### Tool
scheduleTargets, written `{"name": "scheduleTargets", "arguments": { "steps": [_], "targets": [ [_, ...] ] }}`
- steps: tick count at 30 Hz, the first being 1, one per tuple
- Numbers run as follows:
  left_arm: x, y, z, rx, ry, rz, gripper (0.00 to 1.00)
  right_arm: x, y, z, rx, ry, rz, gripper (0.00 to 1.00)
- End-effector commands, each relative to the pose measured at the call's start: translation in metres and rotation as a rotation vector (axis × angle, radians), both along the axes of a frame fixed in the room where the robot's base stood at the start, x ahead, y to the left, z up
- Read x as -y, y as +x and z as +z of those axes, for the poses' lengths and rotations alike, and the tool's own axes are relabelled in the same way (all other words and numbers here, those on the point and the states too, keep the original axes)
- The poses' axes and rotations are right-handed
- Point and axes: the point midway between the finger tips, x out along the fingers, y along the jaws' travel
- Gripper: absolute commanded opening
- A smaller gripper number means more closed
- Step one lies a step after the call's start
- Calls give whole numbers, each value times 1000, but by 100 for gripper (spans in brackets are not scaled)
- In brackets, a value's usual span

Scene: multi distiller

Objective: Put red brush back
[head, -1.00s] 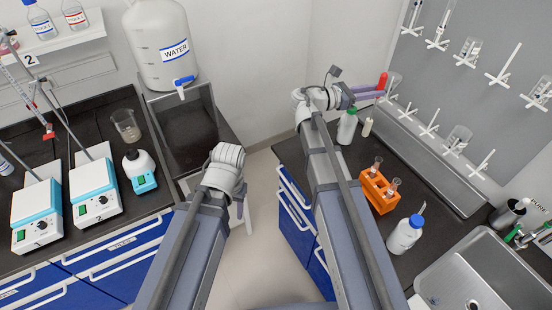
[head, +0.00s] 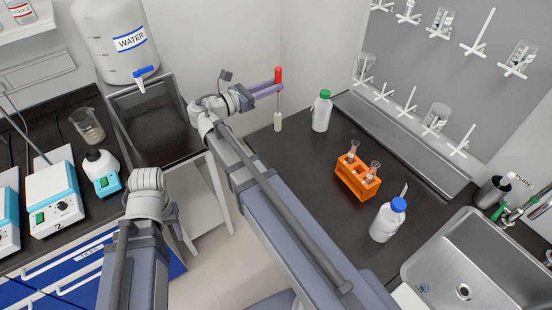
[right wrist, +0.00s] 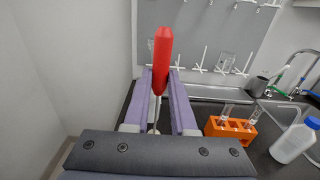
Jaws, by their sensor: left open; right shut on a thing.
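The red brush has a red handle (head: 278,75), a thin shaft and a pale bristle end (head: 278,122). My right gripper (head: 272,89) is shut on it just below the handle and holds it upright, left of the green-capped bottle. The right wrist view shows the red handle (right wrist: 162,58) between the purple fingers (right wrist: 167,100). How far the bristles are above the counter is hard to tell. My left gripper (head: 172,214) hangs low at the left, mostly hidden behind its wrist, away from the brush.
The dark right counter (head: 300,165) holds a green-capped bottle (head: 321,113), an orange tube rack (head: 356,178) and a blue-capped bottle (head: 387,222). A sink (head: 470,265) is at the right. A drying rack board (head: 450,90) stands behind. A water tank (head: 118,40) is at left.

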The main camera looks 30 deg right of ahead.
Motion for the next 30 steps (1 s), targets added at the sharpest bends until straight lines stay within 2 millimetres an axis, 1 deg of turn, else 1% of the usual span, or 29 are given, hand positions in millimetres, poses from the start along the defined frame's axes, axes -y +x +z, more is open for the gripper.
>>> {"name": "scheduleTargets", "arguments": {
  "steps": [1, 7, 10, 14, 18, 21, 23, 27, 30],
  "targets": [
    [0, 0, -5, 0, 0, 0, 50, -1, -2, -5, 0, -1, -1, 0],
    [0, 0, -6, 0, 0, 0, 50, -2, -2, -6, 0, -1, -3, 0],
    [0, 0, -14, 0, 0, 0, 50, -2, -2, -14, 0, -1, -3, 0],
    [0, 0, -32, 0, 0, 0, 50, -2, -2, -32, 0, 0, -3, 0],
    [0, 0, -55, 0, 0, 0, 50, -2, -2, -55, 0, -1, -3, 0],
    [0, 0, -66, 0, 0, 0, 50, -2, -2, -66, 0, -1, -3, 0],
    [0, 0, -69, 0, 0, 0, 50, -2, -2, -68, 0, -1, -3, 0],
    [0, 0, -67, 0, 0, 0, 50, -2, -2, -67, 0, -1, -3, 0],
    [0, 0, -72, 0, 0, 0, 50, -2, -2, -71, 0, 0, -3, 0]
  ]
}}
